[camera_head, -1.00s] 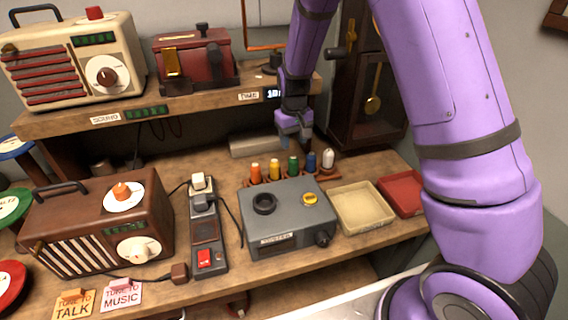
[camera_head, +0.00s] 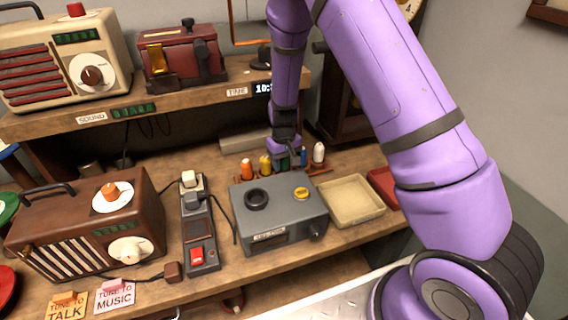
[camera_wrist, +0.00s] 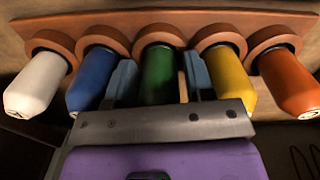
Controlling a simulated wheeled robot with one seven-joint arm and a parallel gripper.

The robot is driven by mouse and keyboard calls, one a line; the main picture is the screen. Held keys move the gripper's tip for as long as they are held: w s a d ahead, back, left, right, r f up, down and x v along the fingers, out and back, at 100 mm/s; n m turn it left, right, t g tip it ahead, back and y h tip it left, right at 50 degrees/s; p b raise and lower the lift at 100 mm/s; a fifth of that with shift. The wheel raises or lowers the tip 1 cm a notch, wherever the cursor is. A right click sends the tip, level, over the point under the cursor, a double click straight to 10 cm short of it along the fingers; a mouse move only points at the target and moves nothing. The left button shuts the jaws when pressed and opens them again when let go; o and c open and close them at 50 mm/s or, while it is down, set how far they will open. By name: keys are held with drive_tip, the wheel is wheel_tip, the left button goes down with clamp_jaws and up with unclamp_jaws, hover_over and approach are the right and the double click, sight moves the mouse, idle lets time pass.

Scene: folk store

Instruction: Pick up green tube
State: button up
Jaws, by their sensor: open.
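The green tube (camera_wrist: 160,78) stands in the middle hole of a reddish-brown rack (camera_wrist: 120,22) in the wrist view. My gripper (camera_wrist: 160,82) is open, with one grey-blue finger on each side of the green tube. One finger sits between the green and blue tubes, the other between the green and yellow tubes. A small gap shows on the yellow side; contact on the blue side is unclear. In the head view my gripper (camera_head: 281,158) comes down from above and mostly hides the green tube.
The blue tube (camera_wrist: 92,78) and yellow tube (camera_wrist: 230,75) stand close beside my fingers. The white tube (camera_wrist: 35,85) and orange tube (camera_wrist: 289,80) are at the rack's ends. A grey tester box (camera_head: 280,215) stands in front of the rack, and a beige tray (camera_head: 352,202) to its right.

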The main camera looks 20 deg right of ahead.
drive_tip(key=shift+f, duration=0.2)
drive_tip(key=shift+c, duration=0.2)
drive_tip(key=c, duration=0.4)
drive_tip(key=shift+r, duration=0.1)
drive_tip(key=shift+c, duration=0.2)
